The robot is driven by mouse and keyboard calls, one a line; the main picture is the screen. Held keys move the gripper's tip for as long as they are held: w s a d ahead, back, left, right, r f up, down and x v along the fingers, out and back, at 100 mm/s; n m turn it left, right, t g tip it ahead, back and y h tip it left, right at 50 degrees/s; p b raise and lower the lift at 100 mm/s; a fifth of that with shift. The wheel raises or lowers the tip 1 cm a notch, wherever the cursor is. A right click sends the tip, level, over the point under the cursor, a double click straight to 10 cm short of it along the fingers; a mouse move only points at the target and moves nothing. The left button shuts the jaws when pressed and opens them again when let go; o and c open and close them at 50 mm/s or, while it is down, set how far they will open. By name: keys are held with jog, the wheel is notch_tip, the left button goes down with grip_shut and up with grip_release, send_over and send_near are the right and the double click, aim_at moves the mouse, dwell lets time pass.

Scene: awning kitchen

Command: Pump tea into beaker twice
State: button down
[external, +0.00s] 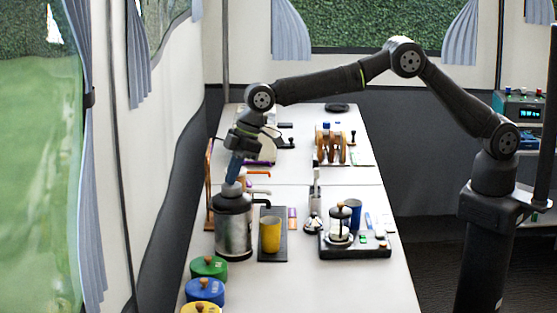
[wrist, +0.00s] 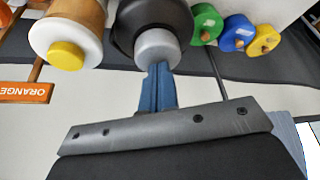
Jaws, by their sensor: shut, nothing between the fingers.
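A steel pump pot (external: 233,230) with a dark top and black spout stands on the white counter. Its grey round pump knob also shows in the wrist view (wrist: 157,46). A yellow beaker (external: 270,236) stands upright to its right, on a dark mat (external: 272,256) near the spout. My gripper (external: 232,181) is directly above the pump knob, pointing down. Its blue fingers (wrist: 158,68) are shut together with nothing between them. The tips are at or just over the knob; I cannot tell whether they touch. The beaker's inside is hidden.
Green (external: 209,268), blue (external: 205,290) and yellow lidded canisters stand in front of the pot. A white dispenser with a yellow knob (wrist: 66,55) and an orange sign (wrist: 25,92) are beside it. A black tray (external: 355,250) with a glass press is at right.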

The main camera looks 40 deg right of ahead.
jog(key=shift+f, duration=1.1)
jog(key=shift+r, duration=1.8)
jog(key=shift+f, duration=0.15)
jog(key=shift+f, duration=1.65)
jog(key=shift+r, duration=1.8)
notch_tip(320, 180, up, 6)
